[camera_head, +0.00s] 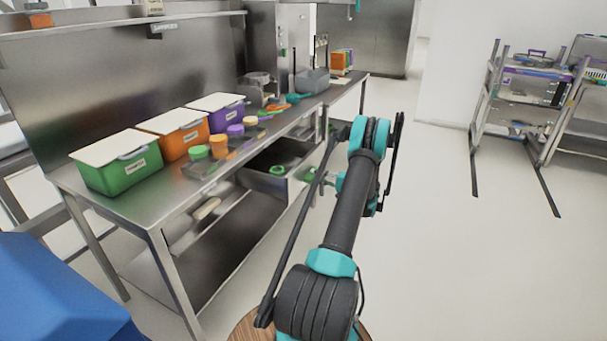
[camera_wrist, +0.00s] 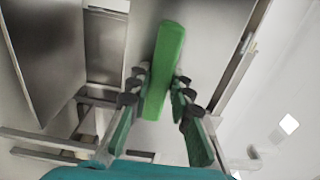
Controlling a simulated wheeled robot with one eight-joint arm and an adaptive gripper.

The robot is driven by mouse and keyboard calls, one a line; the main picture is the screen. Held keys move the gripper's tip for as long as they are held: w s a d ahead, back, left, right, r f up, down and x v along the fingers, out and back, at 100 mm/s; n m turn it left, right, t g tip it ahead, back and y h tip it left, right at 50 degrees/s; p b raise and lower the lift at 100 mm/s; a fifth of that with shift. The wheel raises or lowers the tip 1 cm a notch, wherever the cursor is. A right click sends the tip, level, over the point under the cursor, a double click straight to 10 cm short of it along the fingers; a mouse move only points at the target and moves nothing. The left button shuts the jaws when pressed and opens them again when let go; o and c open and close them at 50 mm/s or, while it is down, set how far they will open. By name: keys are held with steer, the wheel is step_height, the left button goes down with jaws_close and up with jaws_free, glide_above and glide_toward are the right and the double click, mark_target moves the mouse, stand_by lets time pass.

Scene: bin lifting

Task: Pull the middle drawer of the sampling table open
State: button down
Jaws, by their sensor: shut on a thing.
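The sampling table (camera_head: 150,205) is a long steel bench at the left, and one drawer (camera_head: 262,183) in its front stands pulled out, with its dark inside and a green-lidded jar (camera_head: 277,170) showing. My gripper (camera_wrist: 161,84) is shut on a green bar handle (camera_wrist: 165,60) in the wrist view, with its fingers on both sides of the bar. In the head view my gripper (camera_head: 318,180) is at the front of the open drawer, partly hidden by my arm.
Green (camera_head: 118,165), orange (camera_head: 182,135) and purple (camera_head: 220,113) bins stand on the tabletop, with several small jars beside them. A beige drawer handle (camera_head: 206,208) is nearer me. A wheeled rack (camera_head: 520,100) stands at the right. The floor (camera_head: 450,250) between is clear.

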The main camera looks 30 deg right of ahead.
steer(key=shift+v, duration=2.9)
steer(key=c, duration=1.4)
jaws_free()
steer(key=shift+w, duration=0.1)
steer(key=shift+o, duration=0.2)
steer(key=v, duration=1.2)
steer(key=shift+f, duration=0.1)
